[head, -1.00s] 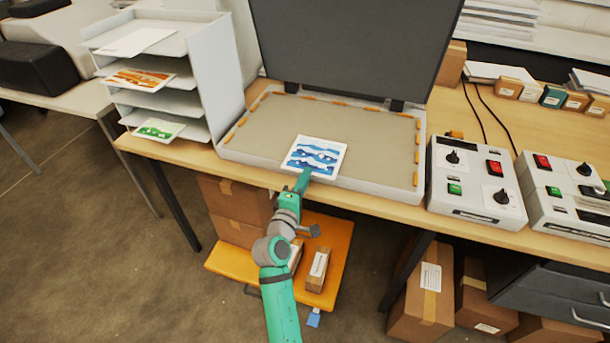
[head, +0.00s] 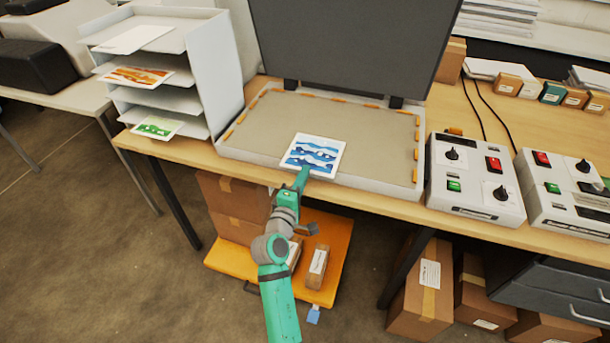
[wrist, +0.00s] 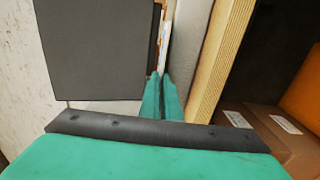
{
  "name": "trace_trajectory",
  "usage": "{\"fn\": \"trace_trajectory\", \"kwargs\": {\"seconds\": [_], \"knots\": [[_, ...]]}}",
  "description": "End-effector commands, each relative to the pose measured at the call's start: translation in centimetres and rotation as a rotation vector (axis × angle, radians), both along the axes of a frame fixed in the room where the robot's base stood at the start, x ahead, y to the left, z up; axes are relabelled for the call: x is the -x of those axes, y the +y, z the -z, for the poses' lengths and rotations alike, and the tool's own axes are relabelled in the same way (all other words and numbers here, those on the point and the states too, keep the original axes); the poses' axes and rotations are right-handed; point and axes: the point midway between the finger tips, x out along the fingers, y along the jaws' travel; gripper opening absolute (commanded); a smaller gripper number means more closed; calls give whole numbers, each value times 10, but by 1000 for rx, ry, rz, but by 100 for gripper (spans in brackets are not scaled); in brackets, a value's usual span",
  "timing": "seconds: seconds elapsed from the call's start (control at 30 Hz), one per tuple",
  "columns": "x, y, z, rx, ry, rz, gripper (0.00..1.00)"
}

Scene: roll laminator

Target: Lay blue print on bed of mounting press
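The blue print (head: 313,155), a white-bordered sheet with blue and white waves, is over the front middle part of the press bed (head: 370,134). My gripper (head: 303,178) is shut on its near edge. In the wrist view the fingers of my gripper (wrist: 161,88) are together, with the thin pale edge of the print (wrist: 165,45) between them. Whether the print touches the bed or is a little above it, I cannot tell. The mounting press stands open, its dark lid (head: 350,45) raised behind the bed.
Orange tabs line the bed's edges. A white tray rack (head: 205,75) at the left holds an orange print (head: 138,76) and a green print (head: 158,127). Two control boxes (head: 475,180) stand right of the press. An orange cart (head: 335,265) with small boxes is under the table.

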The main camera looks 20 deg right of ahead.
Motion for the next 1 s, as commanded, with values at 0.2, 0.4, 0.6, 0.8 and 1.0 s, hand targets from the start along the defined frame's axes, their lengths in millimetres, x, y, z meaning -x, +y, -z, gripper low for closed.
{"fn": "trace_trajectory", "kwargs": {"seconds": [0.2,0.4,0.6,0.8,1.0], "knots": [[0,0,0,0,0,0,6],[0,0,0,0,0,0,25],[1,1,0,0,0,0,25],[18,13,1,0,1,-2,25],[49,34,1,1,2,-3,25]]}}
